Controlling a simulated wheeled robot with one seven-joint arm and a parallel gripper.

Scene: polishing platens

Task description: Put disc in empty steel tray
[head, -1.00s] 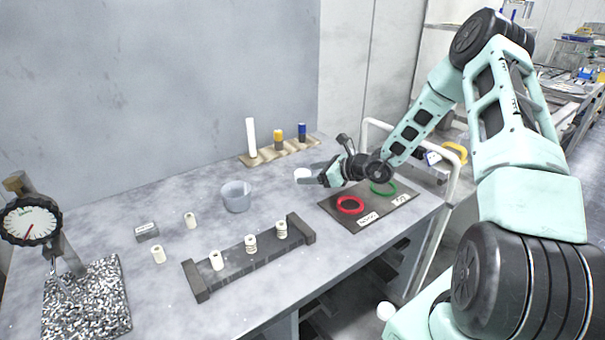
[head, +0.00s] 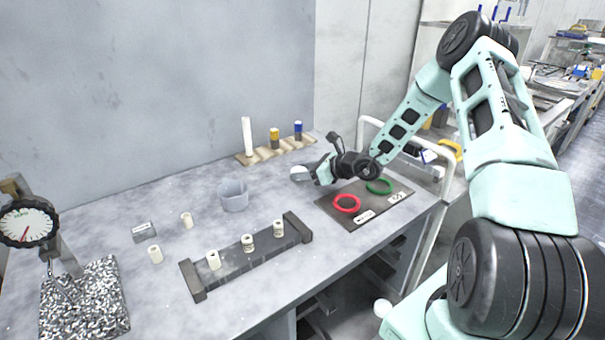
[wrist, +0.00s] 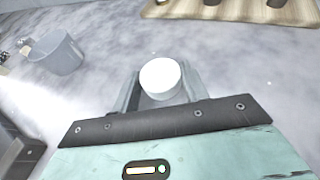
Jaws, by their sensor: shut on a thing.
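My gripper (head: 306,174) is low over the back right part of the bench, left of the dark mat. Its jaws are shut on a white round piece with a flat top; this disc (wrist: 160,76) shows between the two grey fingers in the wrist view. In the head view the disc (head: 299,172) is a small pale shape at the fingertips, partly covered by them. I cannot tell whether its underside touches the bench. No steel tray can be made out in either view.
A dark mat (head: 352,218) with a red ring (head: 347,209) and a green ring (head: 366,187) lies right of my gripper. A clear beaker (head: 233,197) stands left. A wooden rack (head: 245,160) is behind. A black holder (head: 232,266) carries white cylinders. The bench between is clear.

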